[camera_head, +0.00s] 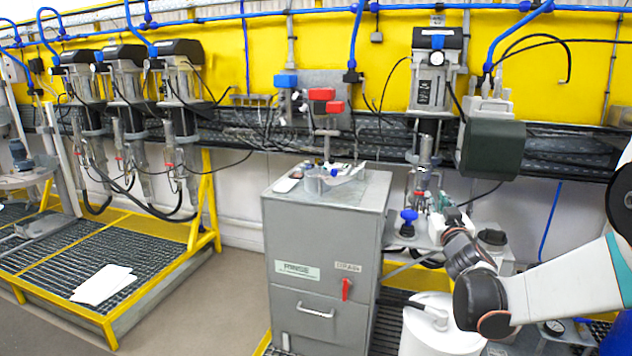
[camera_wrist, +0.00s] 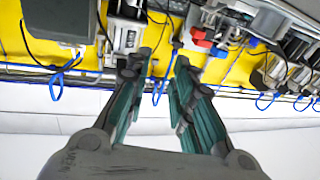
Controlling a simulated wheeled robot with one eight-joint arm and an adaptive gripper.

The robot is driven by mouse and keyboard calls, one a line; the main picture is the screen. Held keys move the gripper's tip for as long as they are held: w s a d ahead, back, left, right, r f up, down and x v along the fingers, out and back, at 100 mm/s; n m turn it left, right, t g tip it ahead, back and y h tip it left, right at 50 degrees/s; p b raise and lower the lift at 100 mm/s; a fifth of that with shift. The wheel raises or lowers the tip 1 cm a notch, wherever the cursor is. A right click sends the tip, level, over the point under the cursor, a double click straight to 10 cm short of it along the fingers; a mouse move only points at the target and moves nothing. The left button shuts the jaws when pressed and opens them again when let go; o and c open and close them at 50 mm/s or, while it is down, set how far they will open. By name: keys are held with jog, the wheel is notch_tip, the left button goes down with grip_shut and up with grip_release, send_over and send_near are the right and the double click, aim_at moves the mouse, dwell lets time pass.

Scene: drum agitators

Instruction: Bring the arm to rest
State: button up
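My white and black arm (camera_head: 565,285) comes in from the right in the head view. It bends at a dark joint, and its end part rises in front of the small bench right of the grey cabinet. The gripper's fingers are hard to make out there. In the wrist view my gripper (camera_wrist: 164,62) shows two green-grey fingers spread apart with nothing between them. The fingertips point toward the yellow wall panel (camera_wrist: 40,47) with its equipment, seen past a pale surface. I cannot tell how far the fingertips are from the wall equipment.
The grey rinse cabinet (camera_head: 318,255) stands left of my arm, with small items on top. A blue-knobbed valve (camera_head: 408,222) and a white drum (camera_head: 432,338) are close to my arm. Agitators (camera_head: 125,85) hang at the left above a yellow-edged grating (camera_head: 60,267).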

jog(key=s+a+m+g+h, duration=0.15)
jog(key=s+g, duration=0.35)
jog(key=s, duration=1)
jog(key=s+a+f+g+y, duration=0.1)
jog(key=s+a+f+g, duration=0.1)
jog(key=s, duration=0.6)
jog(key=s+a+f+n+g+y, duration=0.1)
jog(key=s+a+f, duration=0.3)
jog(key=s, duration=0.5)
jog(key=s+a+f+n+g+y, duration=0.1)
jog(key=s+a+f+g, duration=0.2)
jog(key=s, duration=0.5)
jog(key=shift+s+a+f+g, duration=0.15)
jog(key=shift+a+f+g, duration=0.25)
jog(key=shift+f, duration=0.45)
